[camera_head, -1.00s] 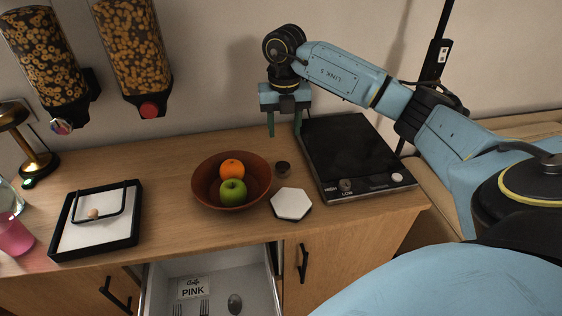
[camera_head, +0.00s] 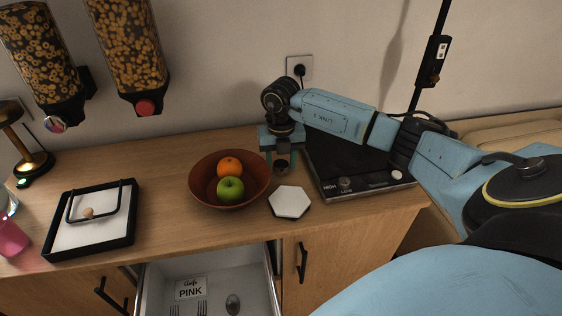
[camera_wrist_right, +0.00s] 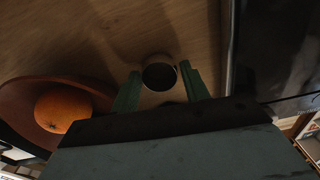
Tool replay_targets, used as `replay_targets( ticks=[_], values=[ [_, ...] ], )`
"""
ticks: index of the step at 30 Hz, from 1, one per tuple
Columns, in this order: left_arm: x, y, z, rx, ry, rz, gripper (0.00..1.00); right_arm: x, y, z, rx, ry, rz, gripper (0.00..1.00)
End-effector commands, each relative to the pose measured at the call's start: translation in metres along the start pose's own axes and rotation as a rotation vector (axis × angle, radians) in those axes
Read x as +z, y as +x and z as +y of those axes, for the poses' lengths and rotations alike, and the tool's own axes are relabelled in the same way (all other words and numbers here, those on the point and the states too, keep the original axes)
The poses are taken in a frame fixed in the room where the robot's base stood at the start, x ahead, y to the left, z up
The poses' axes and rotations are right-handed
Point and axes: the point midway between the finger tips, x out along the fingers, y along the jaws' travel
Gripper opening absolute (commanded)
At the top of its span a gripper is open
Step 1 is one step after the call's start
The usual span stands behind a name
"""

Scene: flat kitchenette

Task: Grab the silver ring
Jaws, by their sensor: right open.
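The silver ring (camera_head: 282,165) is a small, short round piece on the counter, just right of the fruit bowl and behind the white hexagonal tile. It looks dark with a thin lighter rim. My right gripper (camera_head: 281,158) is open and points down over it. In the right wrist view the ring (camera_wrist_right: 160,76) lies between the two green fingertips (camera_wrist_right: 159,88), with a finger on either side. I cannot tell whether the fingers touch it. My left gripper is not in view.
A brown bowl (camera_head: 203,196) with an orange (camera_head: 229,166) and a green apple (camera_head: 230,189) stands close left. A black hotplate (camera_head: 350,170) is close right. The white hexagonal tile (camera_head: 290,202) lies in front. A drawer (camera_head: 210,266) with cutlery is open below.

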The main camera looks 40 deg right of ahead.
Motion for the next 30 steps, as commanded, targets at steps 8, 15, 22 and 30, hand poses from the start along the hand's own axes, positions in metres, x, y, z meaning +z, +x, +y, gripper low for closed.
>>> replay_targets(
  ticks=[8,15,22,30],
  values=[
    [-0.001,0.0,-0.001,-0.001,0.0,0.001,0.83,0.0,-0.001,0.0,0.001,-0.001,0.0,0.24],
    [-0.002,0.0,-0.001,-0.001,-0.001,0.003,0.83,0.0,-0.001,0.0,0.001,-0.001,-0.001,0.12],
    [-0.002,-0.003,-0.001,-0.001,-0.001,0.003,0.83,0.001,-0.018,0.001,0.004,-0.002,-0.004,0.12],
    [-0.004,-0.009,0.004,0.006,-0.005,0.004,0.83,0.001,-0.073,0.001,0.004,-0.001,-0.004,0.12]
  ],
)
